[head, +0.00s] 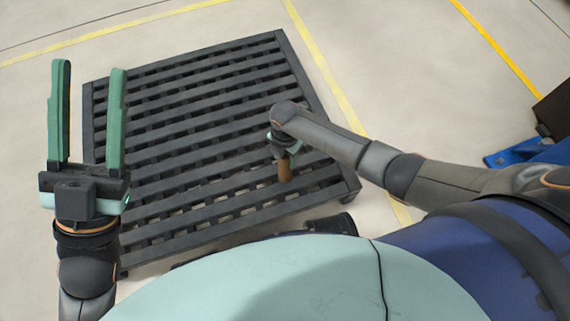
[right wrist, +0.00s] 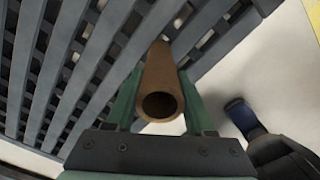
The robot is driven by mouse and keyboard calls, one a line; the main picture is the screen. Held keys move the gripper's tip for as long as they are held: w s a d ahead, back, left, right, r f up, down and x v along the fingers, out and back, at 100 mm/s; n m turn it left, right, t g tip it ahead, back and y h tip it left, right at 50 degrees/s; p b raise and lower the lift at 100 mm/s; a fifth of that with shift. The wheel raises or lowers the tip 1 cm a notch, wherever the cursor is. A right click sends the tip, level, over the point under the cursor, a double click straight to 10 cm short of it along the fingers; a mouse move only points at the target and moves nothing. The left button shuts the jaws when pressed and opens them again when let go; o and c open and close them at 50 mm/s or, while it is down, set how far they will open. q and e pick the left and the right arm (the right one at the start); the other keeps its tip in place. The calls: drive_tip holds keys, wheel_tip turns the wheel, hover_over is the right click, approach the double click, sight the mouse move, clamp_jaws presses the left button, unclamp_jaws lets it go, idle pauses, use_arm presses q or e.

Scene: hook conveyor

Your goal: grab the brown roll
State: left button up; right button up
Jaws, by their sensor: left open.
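The brown roll (right wrist: 161,85) is a hollow tube. In the right wrist view its open end faces the camera between my green right fingers. In the head view the roll (head: 285,168) stands upright below my right gripper (head: 284,150), over the near right part of the dark slatted pallet (head: 190,120). My right gripper (right wrist: 161,95) appears shut on the roll, with a finger against each side. I cannot tell whether the roll's lower end touches the slats. My left gripper (head: 88,85) is open and empty at the pallet's left edge, fingers pointing up the picture.
The rest of the pallet top is bare. Pale floor with yellow lines (head: 325,70) surrounds it. A blue object (head: 525,152) and a dark brown box (head: 555,108) stand at the far right.

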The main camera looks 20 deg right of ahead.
clamp_jaws()
idle(0.6)
